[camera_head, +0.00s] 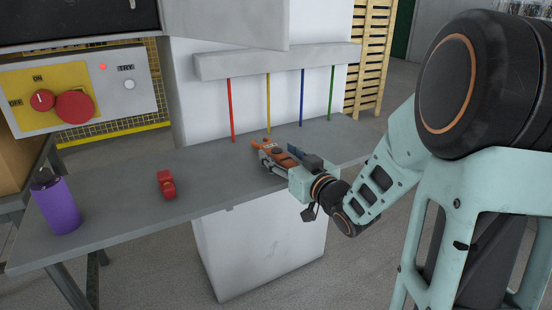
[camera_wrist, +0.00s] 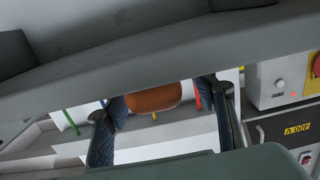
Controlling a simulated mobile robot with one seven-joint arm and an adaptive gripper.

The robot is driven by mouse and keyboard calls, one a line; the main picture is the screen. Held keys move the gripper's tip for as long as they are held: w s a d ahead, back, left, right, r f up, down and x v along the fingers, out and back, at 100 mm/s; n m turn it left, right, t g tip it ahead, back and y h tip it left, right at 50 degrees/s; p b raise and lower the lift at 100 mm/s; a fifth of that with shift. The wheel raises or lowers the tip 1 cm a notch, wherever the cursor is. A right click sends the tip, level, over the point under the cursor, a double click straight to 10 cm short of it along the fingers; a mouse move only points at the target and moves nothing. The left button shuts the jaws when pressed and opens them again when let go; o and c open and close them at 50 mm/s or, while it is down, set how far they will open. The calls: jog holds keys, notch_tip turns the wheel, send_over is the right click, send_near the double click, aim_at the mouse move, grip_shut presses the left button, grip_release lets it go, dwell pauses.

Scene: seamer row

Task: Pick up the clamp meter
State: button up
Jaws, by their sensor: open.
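The orange and dark clamp meter (camera_head: 268,146) lies on the grey bench, toward its right part. My gripper (camera_head: 279,158) is at the clamp meter, reaching in low from the right, and hides part of it. In the wrist view, the orange body of the clamp meter (camera_wrist: 153,98) shows between the two dark blue finger pads of my gripper (camera_wrist: 162,128). The fingers are apart, with gaps visible beside the orange body. The lower part of the meter is hidden in the wrist view.
The grey bench (camera_head: 120,222) also holds a small red object (camera_head: 166,184) and a purple bottle (camera_head: 56,203) at left. Behind the meter, red, yellow, blue and green rods hang below a grey beam (camera_head: 275,60). A control box (camera_head: 110,92) stands at back left.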

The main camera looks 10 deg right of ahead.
aim_at(274, 149)
jog(key=x, duration=0.3)
jog(key=shift+w+a+f+b, duration=0.1)
jog(key=shift+w+b, duration=0.3)
jog(key=c, duration=1.4)
